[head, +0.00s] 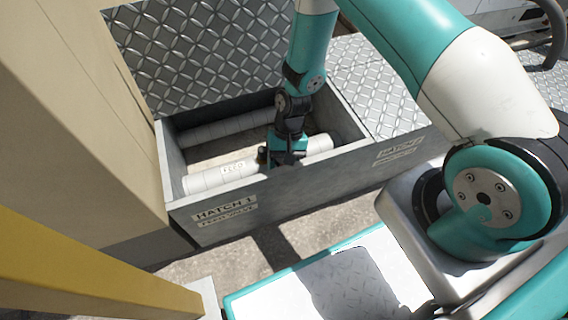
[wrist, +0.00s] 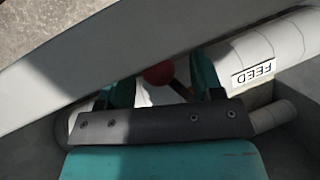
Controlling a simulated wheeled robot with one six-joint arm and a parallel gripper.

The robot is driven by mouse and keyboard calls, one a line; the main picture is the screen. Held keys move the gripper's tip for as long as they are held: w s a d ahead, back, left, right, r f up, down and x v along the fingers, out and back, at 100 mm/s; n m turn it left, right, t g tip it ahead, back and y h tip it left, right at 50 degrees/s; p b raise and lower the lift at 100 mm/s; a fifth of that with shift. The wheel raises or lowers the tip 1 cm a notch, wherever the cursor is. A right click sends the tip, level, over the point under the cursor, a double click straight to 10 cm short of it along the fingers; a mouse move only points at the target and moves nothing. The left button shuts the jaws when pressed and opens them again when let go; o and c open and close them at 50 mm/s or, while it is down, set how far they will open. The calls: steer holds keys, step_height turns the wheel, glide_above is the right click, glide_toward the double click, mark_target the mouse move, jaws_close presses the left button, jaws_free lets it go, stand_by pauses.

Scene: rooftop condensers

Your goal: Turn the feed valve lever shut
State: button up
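The feed pipe (head: 205,180) is a pale wrapped pipe with a FEED label, lying along the front inside of the open hatch box. Its label also shows in the wrist view (wrist: 254,74). The valve lever shows in the wrist view as a red ball knob (wrist: 158,74) on a dark rod. My gripper (head: 284,160) is down inside the box, over the front pipe. In the wrist view my gripper (wrist: 163,82) has its two teal fingers apart, with the knob between them and gaps on both sides. The gripper body hides the valve body and the lever's lower end.
The box's front wall (head: 240,206), marked HATCH 1, stands close to my gripper and crosses the wrist view. A second pipe (head: 215,128) lies at the back of the box. A raised diamond-plate lid (head: 200,50) stands behind, and a tan cabinet (head: 75,120) at left.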

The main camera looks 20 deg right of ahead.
steer(key=shift+a+r, duration=0.1)
steer(key=shift+r, duration=0.2)
steer(key=p+v, duration=0.7)
steer(key=v, duration=1)
steer(key=shift+p, duration=0.4)
steer(key=shift+f, duration=0.1)
